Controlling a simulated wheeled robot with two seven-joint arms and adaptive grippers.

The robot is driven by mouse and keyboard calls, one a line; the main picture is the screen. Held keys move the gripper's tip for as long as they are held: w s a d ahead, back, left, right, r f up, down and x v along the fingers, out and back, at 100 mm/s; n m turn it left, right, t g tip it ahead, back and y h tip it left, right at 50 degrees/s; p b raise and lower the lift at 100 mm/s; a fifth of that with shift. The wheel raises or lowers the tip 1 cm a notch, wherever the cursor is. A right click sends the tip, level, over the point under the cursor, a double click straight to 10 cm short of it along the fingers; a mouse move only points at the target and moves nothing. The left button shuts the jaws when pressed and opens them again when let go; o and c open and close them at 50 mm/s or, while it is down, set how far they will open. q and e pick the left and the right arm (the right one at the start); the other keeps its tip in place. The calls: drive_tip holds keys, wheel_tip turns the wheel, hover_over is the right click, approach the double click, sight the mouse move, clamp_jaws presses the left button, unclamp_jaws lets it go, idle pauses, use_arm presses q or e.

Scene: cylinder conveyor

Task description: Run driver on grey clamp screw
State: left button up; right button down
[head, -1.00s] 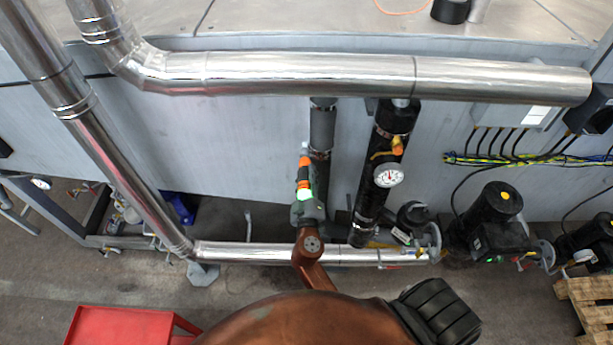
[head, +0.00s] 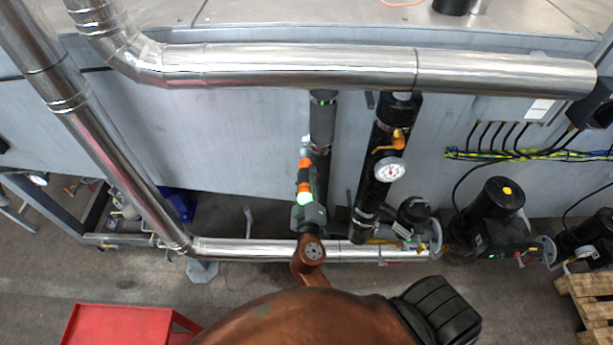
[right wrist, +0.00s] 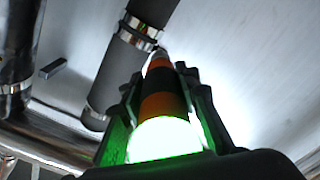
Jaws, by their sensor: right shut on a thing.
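The driver (head: 304,180), orange and black with a glowing green-white rear, is in my right gripper (head: 307,205), which is shut on it. In the right wrist view the driver (right wrist: 161,102) stands between the fingers (right wrist: 160,110), its pale tip pointing up. The grey pipe (head: 322,120) runs vertically behind it and carries metal clamp bands. The tip lies close to the upper clamp (right wrist: 139,31), near its right end. The screw itself is too small to make out, and I cannot tell whether the tip touches it. My left gripper is not in view.
A black pipe with a gauge (head: 390,170) and an orange-yellow valve handle stands just right of the grey pipe. Shiny pipes cross above (head: 290,68) and below. Black pumps (head: 500,200) stand at right. A red cart (head: 115,325) is at the lower left.

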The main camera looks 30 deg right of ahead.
drive_tip(key=shift+s+a+f, duration=0.1)
drive_tip(key=shift+a+f, duration=0.1)
drive_tip(key=shift+a, duration=0.1)
